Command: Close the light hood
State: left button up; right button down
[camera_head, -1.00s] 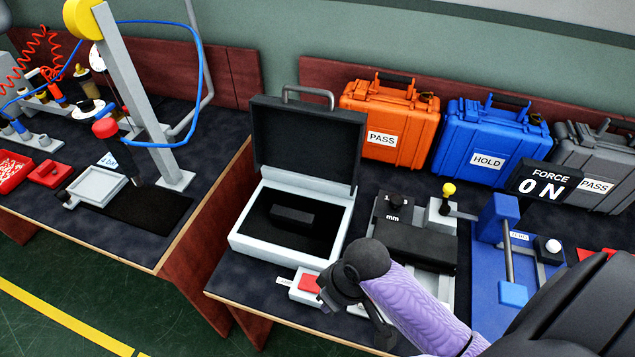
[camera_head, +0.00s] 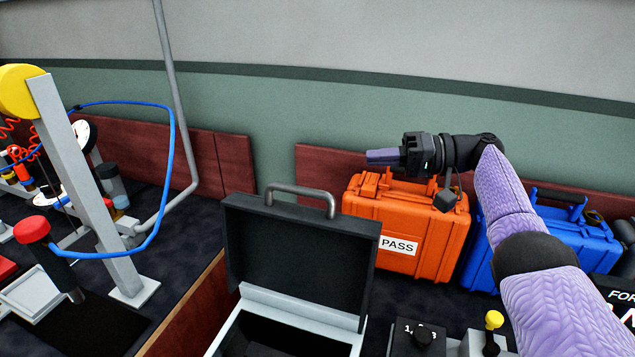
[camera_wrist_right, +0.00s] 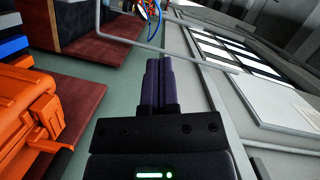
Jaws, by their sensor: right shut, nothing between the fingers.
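The light hood is a dark, open lid (camera_head: 295,255) with a grey bar handle (camera_head: 300,192) on its top edge. It stands upright at the back of a light grey box (camera_head: 285,318) in the head view. The box's front is cut off by the picture's lower edge. My right gripper (camera_head: 372,157) is raised, above and to the right of the hood's handle and apart from it. Its fingers point left and are shut with nothing between them; the closed fingers also show in the right wrist view (camera_wrist_right: 158,85). My left gripper is not in view.
An orange case (camera_head: 405,225) marked PASS and a blue case (camera_head: 550,245) stand right of the hood, near my right arm. A grey post (camera_head: 85,185) with a blue hose stands left. A yellow-knobbed device (camera_head: 493,320) is at lower right.

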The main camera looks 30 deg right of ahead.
pick_arm(q)
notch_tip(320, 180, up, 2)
jog(key=shift+p, duration=1.2)
pick_arm(e)
jog(key=w+a+f, duration=0.2)
jog(key=a, duration=0.9)
jog(key=shift+w+a, duration=0.15)
jog(key=shift+w, duration=0.15)
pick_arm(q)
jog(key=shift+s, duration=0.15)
